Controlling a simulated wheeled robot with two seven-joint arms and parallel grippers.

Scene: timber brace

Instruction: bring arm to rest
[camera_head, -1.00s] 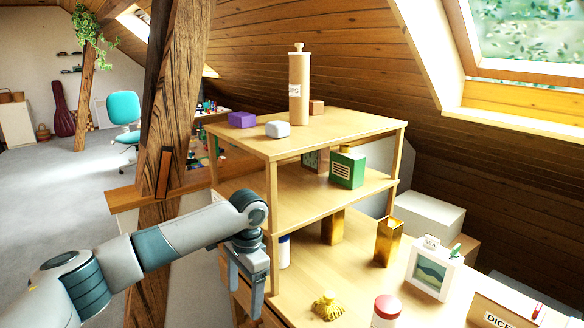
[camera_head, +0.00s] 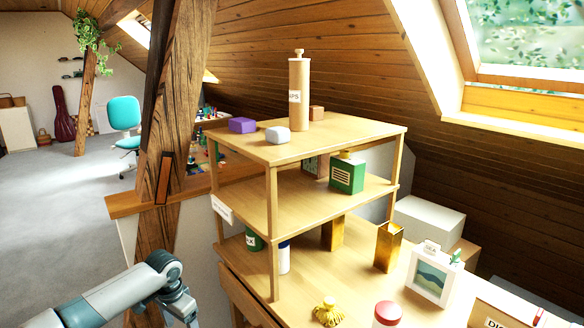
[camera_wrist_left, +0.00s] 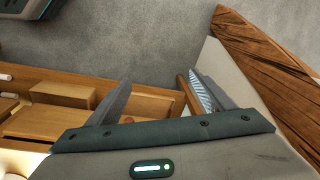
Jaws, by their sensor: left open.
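My left arm (camera_head: 110,298) comes in from the lower left in the head view, low and left of the wooden shelf unit (camera_head: 340,128). Its fingers are cut off by the bottom edge there. In the wrist view my left gripper (camera_wrist_left: 158,95) is open, its two dark fingers spread apart. Nothing is seen held between them. A wooden strip lies beyond the right finger. My right gripper is in neither view.
A timber post (camera_head: 180,120) with a ledge stands behind the arm. A green tin (camera_head: 347,174), a gold box (camera_head: 388,246) and a picture frame (camera_head: 432,275) stand on the shelves and desk. The wrist view shows a wooden compartmented piece (camera_wrist_left: 60,95) at left and grey floor (camera_wrist_left: 130,40).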

